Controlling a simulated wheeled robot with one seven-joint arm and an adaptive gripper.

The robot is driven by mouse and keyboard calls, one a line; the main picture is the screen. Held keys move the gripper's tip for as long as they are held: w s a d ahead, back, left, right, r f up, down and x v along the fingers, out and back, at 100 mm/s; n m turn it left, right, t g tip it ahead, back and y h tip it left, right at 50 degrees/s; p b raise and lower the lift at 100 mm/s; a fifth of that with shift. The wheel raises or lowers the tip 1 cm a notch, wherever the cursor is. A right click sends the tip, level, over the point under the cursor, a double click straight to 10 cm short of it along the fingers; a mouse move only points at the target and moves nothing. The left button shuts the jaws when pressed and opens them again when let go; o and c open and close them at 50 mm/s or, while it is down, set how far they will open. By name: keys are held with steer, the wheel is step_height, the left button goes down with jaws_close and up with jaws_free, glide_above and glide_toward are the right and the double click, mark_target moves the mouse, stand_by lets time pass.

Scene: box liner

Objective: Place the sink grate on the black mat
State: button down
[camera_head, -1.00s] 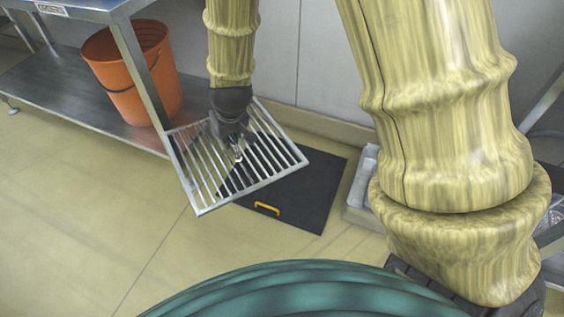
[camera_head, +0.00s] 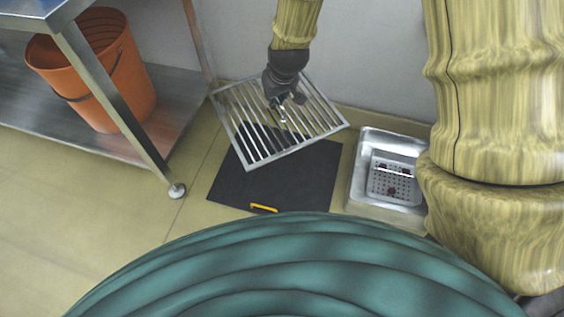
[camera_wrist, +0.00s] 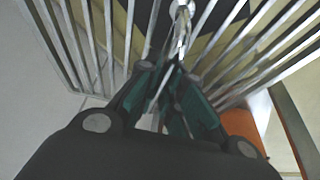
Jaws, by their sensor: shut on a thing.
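The sink grate (camera_head: 262,149) is a square metal frame with parallel bars. My gripper (camera_head: 282,108) is shut on the grate near its middle and holds it above the floor, slightly tilted. In the wrist view, my gripper (camera_wrist: 165,85) is closed at a metal piece in the middle of the grate (camera_wrist: 100,40). The black mat (camera_head: 308,183) lies flat on the floor, with a yellow handle (camera_head: 264,208) at its front edge. The grate overlaps the mat's back part in the head view and hides some of it. The gap between them cannot be judged exactly.
An orange bucket (camera_head: 98,72) stands on the low shelf of a metal table (camera_head: 165,152) at left. A metal basin (camera_head: 359,196) with a perforated tray (camera_head: 394,185) lies to the right of the mat. A wall (camera_head: 364,70) closes the back.

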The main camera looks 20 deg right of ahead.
steer(key=w+f+n+y, duration=0.25)
steer(key=f+n, duration=0.25)
steer(key=f, duration=0.9)
steer(key=n+g+b, duration=0.2)
steer(key=n, duration=0.2)
glide_above(273, 168)
steer(key=s+d, duration=0.1)
steer(key=d, duration=0.1)
step_height(273, 168, down, 15)
steer(key=shift+y, duration=0.35)
step_height(273, 168, down, 10)
steer(key=b, duration=0.4)
steer(key=shift+s+r+b, duration=0.15)
steer(key=shift+r+b, duration=0.1)
steer(key=shift+b, duration=0.15)
steer(key=c, duration=2)
jaws_free()
steer(key=shift+f, duration=0.1)
steer(key=o, duration=0.4)
steer(key=shift+o, duration=0.2)
